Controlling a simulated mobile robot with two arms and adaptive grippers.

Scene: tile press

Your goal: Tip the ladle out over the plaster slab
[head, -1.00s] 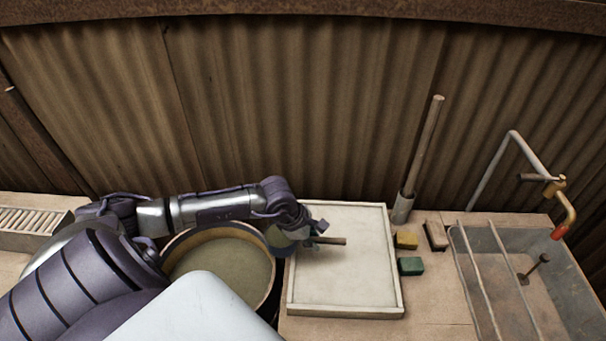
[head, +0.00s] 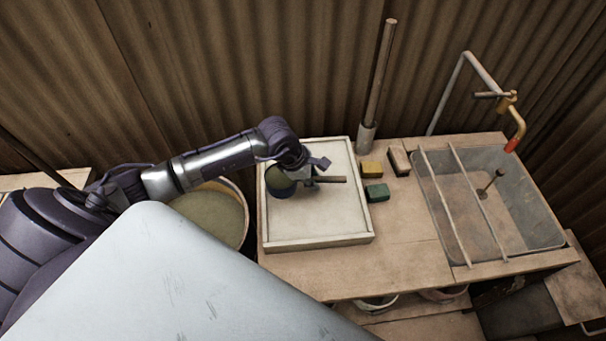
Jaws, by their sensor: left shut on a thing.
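The plaster slab (head: 325,215) lies pale and flat in a low wooden frame on the bench. My left gripper (head: 311,176) is over the slab's upper part, shut on the ladle. The ladle's short brown handle (head: 332,179) sticks out to the right of the fingers. Its round bowl (head: 281,184) hangs at the left of the fingers, above the slab's left side, and looks dark greenish inside. I cannot tell how far the bowl is tilted. No poured liquid shows on the slab. My right gripper is not in view.
A round tub of greenish slip (head: 215,211) stands left of the slab, partly behind my arm. Yellow (head: 371,169), green (head: 377,193) and brown (head: 399,161) blocks sit right of it. An upright pole (head: 380,75) stands behind. A metal sink (head: 500,215) with a tap is at right.

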